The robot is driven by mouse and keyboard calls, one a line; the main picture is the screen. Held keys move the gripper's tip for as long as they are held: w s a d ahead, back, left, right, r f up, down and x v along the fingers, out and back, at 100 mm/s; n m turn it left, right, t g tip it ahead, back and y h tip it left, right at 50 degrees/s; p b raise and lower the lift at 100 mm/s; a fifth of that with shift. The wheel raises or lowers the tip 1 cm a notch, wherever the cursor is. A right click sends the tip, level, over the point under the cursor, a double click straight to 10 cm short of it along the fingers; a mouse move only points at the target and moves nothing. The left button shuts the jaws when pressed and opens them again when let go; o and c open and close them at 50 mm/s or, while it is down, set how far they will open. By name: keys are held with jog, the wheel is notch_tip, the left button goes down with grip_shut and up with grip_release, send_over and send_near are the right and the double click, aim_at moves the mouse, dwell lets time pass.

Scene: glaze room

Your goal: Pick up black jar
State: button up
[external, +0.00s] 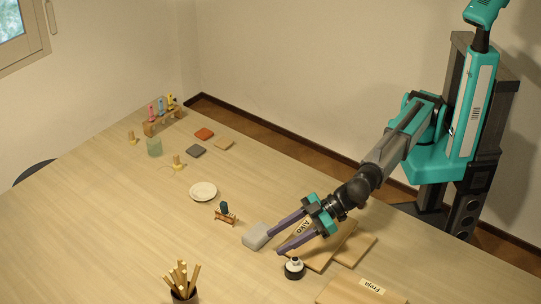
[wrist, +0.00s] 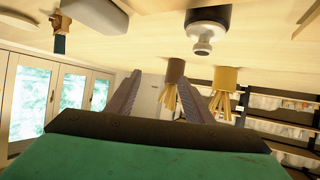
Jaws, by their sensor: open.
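The black jar (external: 294,270), a short dark pot with a white ring and a dark top in the external view, stands upright on the table near the front edge of the boards. It appears to be the dark, silver-topped thing (wrist: 208,18) at the top of the wrist view, which looks upside down. My gripper (external: 275,243) is open and empty, its two purple fingers reaching left over the table. The jar is apart from the fingers, on the near side of the closer finger. In the wrist view the fingertips (wrist: 160,79) have nothing between them.
A grey block (external: 256,236) sits by the far fingertip. Wooden boards, one labelled Freja (external: 340,292), lie right of the jar. Table between plate and sticks is mostly clear.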

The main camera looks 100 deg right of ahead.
jog(key=m+h+p, duration=0.1)
send_near(294, 270)
jog(key=w+r, duration=0.2)
jog(key=shift+w+d, duration=0.35)
jog(key=s+m+h+p, duration=0.1)
jog(key=s+m+h, duration=0.1)
jog(key=s, duration=0.4)
jog(key=shift+s+f, duration=0.4)
jog(key=p+x, duration=0.1)
jog(key=x, duration=0.2)
jog(key=p+x, duration=0.1)
jog(key=x, duration=0.3)
jog(key=shift+w+r, duration=0.1)
jog(key=shift+w, duration=0.25)
jog(key=shift+w+f, duration=0.3)
jog(key=shift+w, duration=0.15)
jog(key=shift+w+p, duration=0.1)
jog(key=shift+p, duration=0.25)
